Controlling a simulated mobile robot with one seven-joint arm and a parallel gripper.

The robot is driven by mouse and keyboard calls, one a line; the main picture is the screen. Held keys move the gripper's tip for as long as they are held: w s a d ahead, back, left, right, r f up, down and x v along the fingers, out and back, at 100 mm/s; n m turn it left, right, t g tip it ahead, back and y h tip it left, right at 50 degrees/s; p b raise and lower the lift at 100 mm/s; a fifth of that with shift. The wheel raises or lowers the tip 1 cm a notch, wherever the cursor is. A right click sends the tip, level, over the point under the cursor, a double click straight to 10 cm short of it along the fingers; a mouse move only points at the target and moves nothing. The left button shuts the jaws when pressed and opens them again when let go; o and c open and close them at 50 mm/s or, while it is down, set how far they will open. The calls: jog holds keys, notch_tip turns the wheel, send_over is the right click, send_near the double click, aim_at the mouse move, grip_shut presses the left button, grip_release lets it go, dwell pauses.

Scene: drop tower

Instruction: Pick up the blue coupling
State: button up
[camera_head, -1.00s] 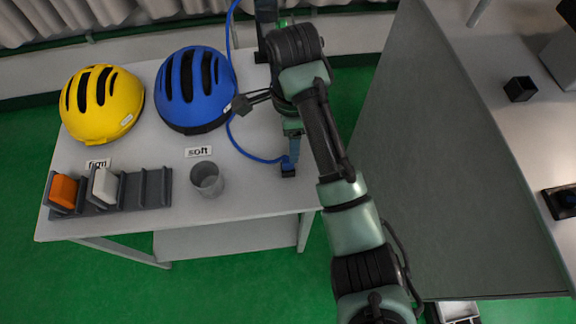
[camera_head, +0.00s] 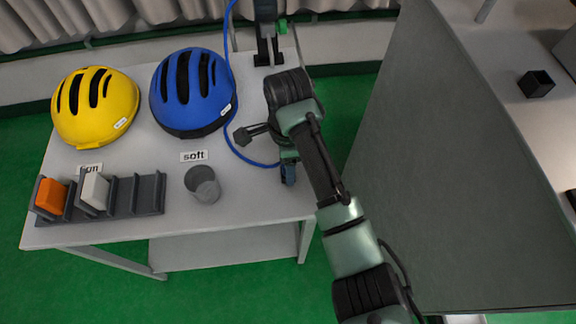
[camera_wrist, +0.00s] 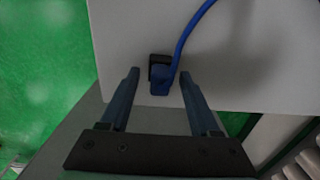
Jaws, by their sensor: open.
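The blue coupling (camera_wrist: 160,82) lies near the table's edge in the wrist view, at the end of a blue cable (camera_wrist: 184,40), against a small black block (camera_wrist: 158,62). My gripper (camera_wrist: 157,82) is open, with one finger on each side of the coupling and a gap on both sides. I cannot tell how far above the table the fingertips are. In the head view my gripper (camera_head: 288,172) points down at the table's right front corner and largely hides the coupling.
A grey cup (camera_head: 203,186), a yellow helmet (camera_head: 95,105) and a blue helmet (camera_head: 192,90) stand left on the table (camera_head: 235,215). A grey rack (camera_head: 150,193) holds an orange block (camera_head: 50,196) and a white block (camera_head: 95,188). A tall grey panel (camera_head: 430,170) stands right of my arm.

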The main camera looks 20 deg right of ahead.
grip_shut()
